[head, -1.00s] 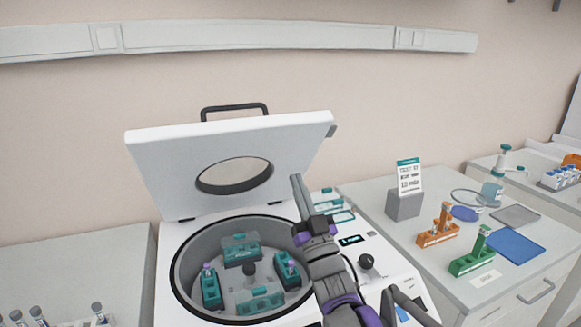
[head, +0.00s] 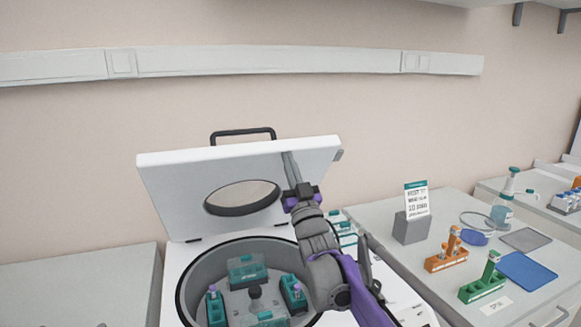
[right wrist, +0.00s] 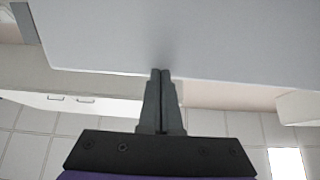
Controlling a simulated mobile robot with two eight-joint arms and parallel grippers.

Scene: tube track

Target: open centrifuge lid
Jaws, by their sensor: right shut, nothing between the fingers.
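The centrifuge lid (head: 170,178) is white with an oval window and a dark handle (head: 243,132) on its edge. It stands raised and tilted back above the open bowl (head: 187,290). In the bowl, several teal buckets (head: 246,268) sit around a central knob. My right gripper (head: 291,158) is shut and empty, its fingertips in front of the lid's underside at the right. In the right wrist view the shut fingers (right wrist: 160,75) reach the edge of the pale lid surface (right wrist: 200,35); contact cannot be told for sure. My left gripper is not in view.
The right bench holds an orange rack (head: 446,260), a green rack (head: 482,288), a blue mat (head: 527,272) and a sign on a grey block (head: 412,228). The left bench top (head: 80,285) looks clear. A wall rail (head: 250,58) runs behind.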

